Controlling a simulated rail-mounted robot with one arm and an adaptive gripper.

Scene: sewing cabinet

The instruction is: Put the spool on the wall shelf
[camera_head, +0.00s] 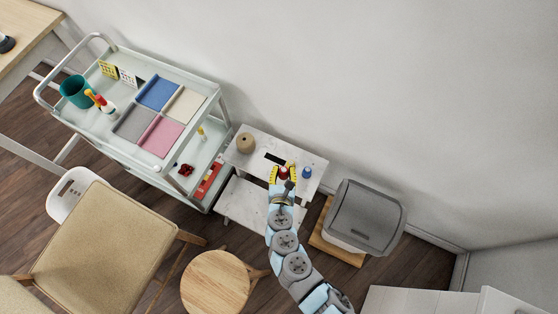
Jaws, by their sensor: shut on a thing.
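My gripper (283,172), with yellow fingers, is over the right part of a white marble-patterned shelf (309,161) beside the wall. It is shut on a small red spool (284,174). I cannot tell whether the red spool touches the shelf top or is held above it. A blue spool (306,172) stands just right of the gripper. A tan spool (245,142) stands at the left end of the shelf top. The shelf has a lower board (240,199), partly hidden by my arm.
A dark flat strip (275,159) lies just behind the gripper. A pale trolley (222,118) with fabric squares stands left of the shelf. A grey-lidded bin (366,215) stands close on the right. A round stool (215,283) and a beige chair (98,243) are in front.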

